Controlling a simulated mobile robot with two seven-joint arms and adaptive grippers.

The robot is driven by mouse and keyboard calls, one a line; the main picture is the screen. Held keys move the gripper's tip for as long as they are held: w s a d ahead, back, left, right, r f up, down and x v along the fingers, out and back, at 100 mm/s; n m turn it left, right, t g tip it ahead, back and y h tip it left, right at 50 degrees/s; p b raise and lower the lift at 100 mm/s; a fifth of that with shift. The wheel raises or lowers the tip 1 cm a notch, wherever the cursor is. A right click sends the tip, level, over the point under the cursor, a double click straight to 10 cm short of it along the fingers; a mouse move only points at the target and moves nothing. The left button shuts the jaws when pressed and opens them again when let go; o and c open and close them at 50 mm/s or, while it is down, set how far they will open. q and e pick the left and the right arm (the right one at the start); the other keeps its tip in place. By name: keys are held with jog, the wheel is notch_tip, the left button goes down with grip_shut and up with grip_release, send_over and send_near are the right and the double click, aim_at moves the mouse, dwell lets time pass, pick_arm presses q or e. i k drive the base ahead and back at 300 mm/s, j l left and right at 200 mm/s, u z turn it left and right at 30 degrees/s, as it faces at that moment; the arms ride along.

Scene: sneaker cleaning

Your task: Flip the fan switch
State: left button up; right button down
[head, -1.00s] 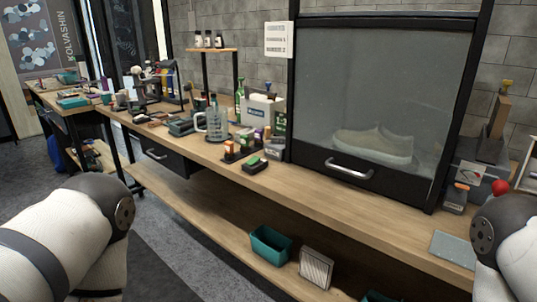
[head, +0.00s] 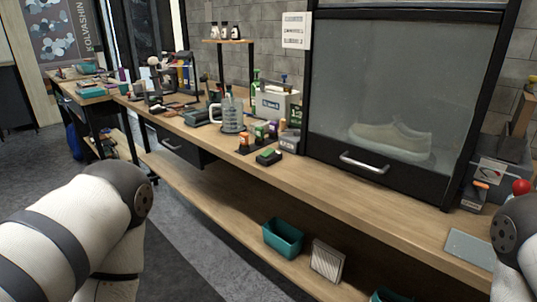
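A glass-fronted booth (head: 330,110) with a silver handle (head: 364,162) stands on the wooden bench, its front panel down and a pale shoe (head: 390,138) behind the glass. Right of it is a grey box with an orange part (head: 481,186), and a red ball-shaped knob (head: 521,187) shows close by. A small dark box (head: 290,141) stands at the booth's left side. I cannot tell which of these is the fan switch. Only my arm links show at the lower left and right edge; both grippers are out of the picture.
The bench (head: 330,185) has a clear strip along its front. Bottles, a clear jug (head: 232,115) and small boxes crowd its left part. A grey mat (head: 470,249) lies at the right. A teal bin (head: 283,238) sits on the lower shelf.

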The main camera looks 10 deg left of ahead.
aim_at(270, 151)
jog(key=i+j+z, duration=0.25)
jog(key=j+z, duration=0.25)
jog(key=i+j+z, duration=0.2)
jog(key=j, duration=0.2)
jog(key=j+z, duration=0.25)
